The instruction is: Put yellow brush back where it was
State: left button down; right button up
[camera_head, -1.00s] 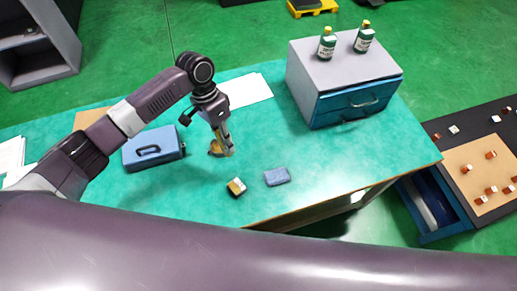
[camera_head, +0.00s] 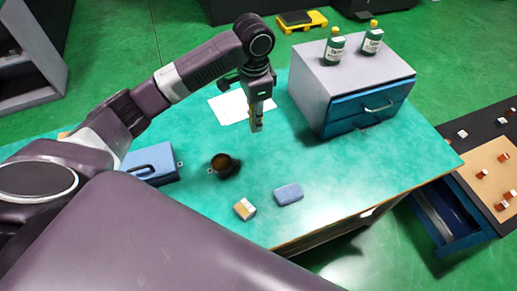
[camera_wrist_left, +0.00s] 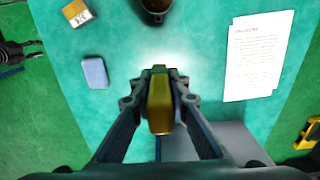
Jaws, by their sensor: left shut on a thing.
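My left gripper (camera_head: 257,124) is shut on the yellow brush (camera_wrist_left: 160,102), which shows between the fingers in the left wrist view. In the head view the gripper points down over the green table, between the paper sheets and the drawer cabinet. The gripper hides most of the brush there, and its bristles cannot be made out. A dark round pot (camera_head: 223,164) with a brownish inside stands on the table, to the left of and nearer than the gripper. A dark shape at the left wrist view's left edge may be my right gripper (camera_wrist_left: 22,50); its jaws are unclear.
A grey cabinet (camera_head: 322,84) with blue drawers carries two green bottles (camera_head: 334,46) (camera_head: 371,39). A blue sponge (camera_head: 288,194) and a small yellow-and-white box (camera_head: 244,208) lie near the front edge. White paper (camera_head: 229,107) and a blue case (camera_head: 153,164) lie further left.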

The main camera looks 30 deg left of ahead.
pick_arm(q)
notch_tip(320, 180, down, 9)
jog(key=shift+f+p, duration=0.1)
jog(key=shift+p, duration=0.4)
notch_tip(320, 180, down, 5)
jog(key=shift+r, duration=0.1)
jog(key=c, duration=2.3)
grip_release()
jog(key=o, duration=0.5)
jog(key=shift+c, duration=0.2)
